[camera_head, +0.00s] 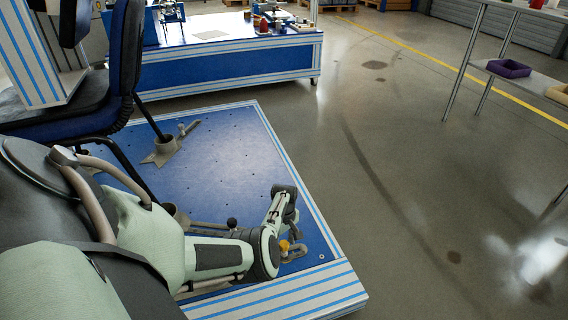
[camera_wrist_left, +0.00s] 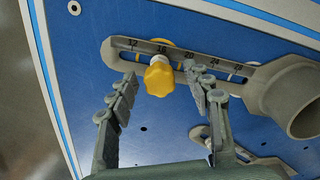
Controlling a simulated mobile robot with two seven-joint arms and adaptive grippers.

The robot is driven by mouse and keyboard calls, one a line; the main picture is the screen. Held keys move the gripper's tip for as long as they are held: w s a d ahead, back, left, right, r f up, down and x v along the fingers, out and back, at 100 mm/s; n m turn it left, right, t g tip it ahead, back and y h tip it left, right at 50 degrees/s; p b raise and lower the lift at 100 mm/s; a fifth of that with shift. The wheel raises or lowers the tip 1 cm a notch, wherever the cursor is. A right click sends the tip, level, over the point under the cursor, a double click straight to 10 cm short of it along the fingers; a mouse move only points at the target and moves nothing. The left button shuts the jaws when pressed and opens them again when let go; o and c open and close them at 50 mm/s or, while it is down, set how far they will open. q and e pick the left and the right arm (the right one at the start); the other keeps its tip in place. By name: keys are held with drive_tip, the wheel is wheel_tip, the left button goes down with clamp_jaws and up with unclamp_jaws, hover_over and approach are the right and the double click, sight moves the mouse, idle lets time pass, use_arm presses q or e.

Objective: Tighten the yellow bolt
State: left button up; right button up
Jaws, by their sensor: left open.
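The yellow bolt (camera_head: 284,246) is at the right part of the blue platform, by a grey metal clamp (camera_head: 297,252). In the left wrist view, the yellow bolt (camera_wrist_left: 159,76) has a lobed knob head and sits on a slotted grey bar (camera_wrist_left: 225,68) with a number scale. My left gripper (camera_head: 290,236) is bent down over the bolt. In the left wrist view, the fingers of my left gripper (camera_wrist_left: 162,88) are open, one on each side of the knob, with gaps visible. Whether the tips reach the knob's depth is unclear. My right gripper is not in view.
The blue platform (camera_head: 225,150) has white-and-blue striped edges. A grey tube socket (camera_wrist_left: 300,98) adjoins the bar. A dark chair (camera_head: 120,60) stands left.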

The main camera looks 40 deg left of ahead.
use_arm(q)
drive_tip(key=shift+n, duration=0.8)
drive_tip(key=n, duration=0.3)
drive_tip(key=shift+n, duration=0.4)
clamp_jaws()
drive_tip(key=shift+r+m, duration=0.1)
drive_tip(key=shift+m, duration=0.7)
drive_tip(key=shift+m+p, duration=0.3)
drive_tip(key=shift+m, duration=0.9)
